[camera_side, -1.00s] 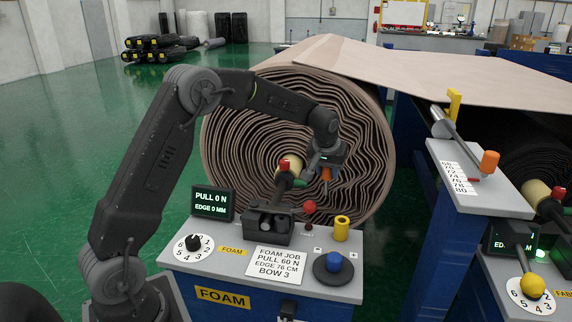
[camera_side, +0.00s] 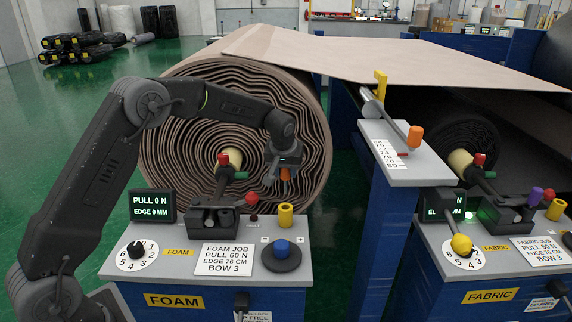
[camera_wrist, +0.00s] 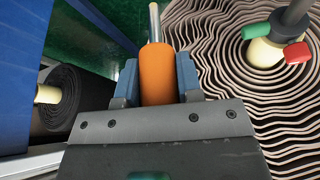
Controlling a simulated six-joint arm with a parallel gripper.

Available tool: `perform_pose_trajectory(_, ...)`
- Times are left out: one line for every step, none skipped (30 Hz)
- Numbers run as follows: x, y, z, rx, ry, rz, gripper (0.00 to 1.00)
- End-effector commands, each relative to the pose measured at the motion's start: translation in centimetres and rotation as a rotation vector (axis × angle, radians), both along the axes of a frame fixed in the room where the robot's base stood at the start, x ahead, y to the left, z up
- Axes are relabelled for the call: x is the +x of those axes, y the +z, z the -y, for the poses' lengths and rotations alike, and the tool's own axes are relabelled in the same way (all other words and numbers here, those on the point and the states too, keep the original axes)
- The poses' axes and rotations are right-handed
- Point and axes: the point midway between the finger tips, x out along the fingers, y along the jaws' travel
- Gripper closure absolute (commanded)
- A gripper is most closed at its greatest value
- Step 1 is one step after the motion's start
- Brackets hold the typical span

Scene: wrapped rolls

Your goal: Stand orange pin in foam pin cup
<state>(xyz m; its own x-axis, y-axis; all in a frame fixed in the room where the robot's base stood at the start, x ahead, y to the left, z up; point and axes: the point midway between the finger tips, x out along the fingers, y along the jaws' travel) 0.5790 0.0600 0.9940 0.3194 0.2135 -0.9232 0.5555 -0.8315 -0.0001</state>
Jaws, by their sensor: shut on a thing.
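The orange pin (camera_side: 285,174) is held in my gripper (camera_side: 287,164), above the foam console. In the wrist view the orange handle (camera_wrist: 157,76) sits between the two blue jaw pads of my gripper (camera_wrist: 156,80), with its metal shank (camera_wrist: 154,22) pointing away from the palm. The foam pin cup, a yellow cylinder (camera_side: 286,215), stands upright at the back right of the foam console. The pin appears above the cup in the side view, with a gap between them; the depth between them is hard to judge. The cup cannot be made out in the wrist view.
The large foam roll (camera_side: 185,130) stands behind. A post with another orange-handled part (camera_side: 415,136) stands to the right.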

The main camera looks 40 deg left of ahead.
Motion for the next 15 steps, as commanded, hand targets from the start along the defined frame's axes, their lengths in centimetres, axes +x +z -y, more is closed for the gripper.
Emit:
perform_pose_trajectory(0.0, -0.5, 0.0, 0.000, 0.000, -0.002, 0.92)
perform_pose_trajectory(-0.1, -0.8, 0.0, 0.000, 0.000, -0.002, 0.92)
perform_pose_trajectory(-0.1, -1.2, 0.0, -0.001, 0.000, -0.002, 0.92)
perform_pose_trajectory(0.0, -1.5, 0.0, -0.001, 0.000, -0.002, 0.92)
perform_pose_trajectory(0.0, -1.8, 0.0, 0.000, 0.000, -0.002, 0.92)
perform_pose_trajectory(0.0, -2.1, 0.0, 0.000, 0.000, -0.002, 0.92)
perform_pose_trajectory(0.0, -2.3, 0.0, 0.000, 0.000, -0.002, 0.92)
perform_pose_trajectory(0.0, -2.5, 0.0, 0.000, 0.000, -0.001, 0.92)
perform_pose_trajectory(0.0, -2.8, 0.0, 0.000, -0.001, 0.000, 0.92)
perform_pose_trajectory(0.0, -2.9, 0.0, 0.000, -0.001, 0.000, 0.92)
perform_pose_trajectory(0.0, -3.1, 0.0, 0.000, -0.001, 0.000, 0.92)
perform_pose_trajectory(0.0, -3.3, 0.0, 0.000, -0.001, 0.000, 0.92)
perform_pose_trajectory(0.0, -3.4, 0.0, 0.000, -0.001, 0.000, 0.92)
perform_pose_trajectory(0.0, -3.5, 0.0, 0.000, -0.001, 0.000, 0.92)
perform_pose_trajectory(0.0, -3.6, 0.0, 0.000, 0.000, 0.000, 0.92)
